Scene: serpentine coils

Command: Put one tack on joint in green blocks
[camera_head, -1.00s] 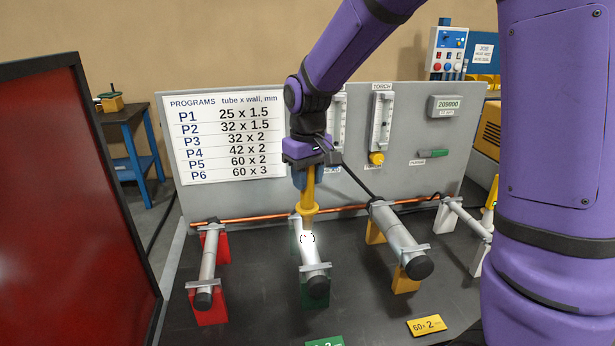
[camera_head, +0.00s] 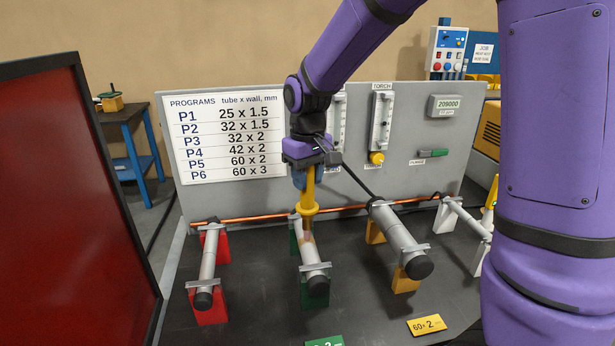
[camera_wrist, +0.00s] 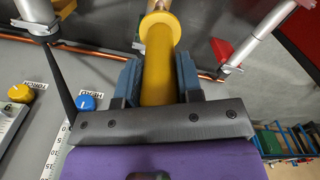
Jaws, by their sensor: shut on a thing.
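My gripper (camera_head: 306,176) is shut on a yellow torch (camera_head: 308,204) with a round flange, which points down over the tube in the green blocks. The torch (camera_wrist: 158,65) also shows between the blue fingers in the wrist view. The grey tube (camera_head: 311,255) lies in the green blocks (camera_head: 315,293) with a black cap at its near end. The torch tip is at or just above the tube's far part; I cannot tell if it touches. A faint reddish tint shows on the tube below the tip. In the wrist view the torch hides the spot under it.
Tubes also lie in red blocks (camera_head: 211,310) at left and yellow blocks (camera_head: 404,281) at right. A copper pipe (camera_head: 260,217) runs behind them. A grey panel with a program chart (camera_head: 225,137) stands at the back. A red screen (camera_head: 75,200) borders the left.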

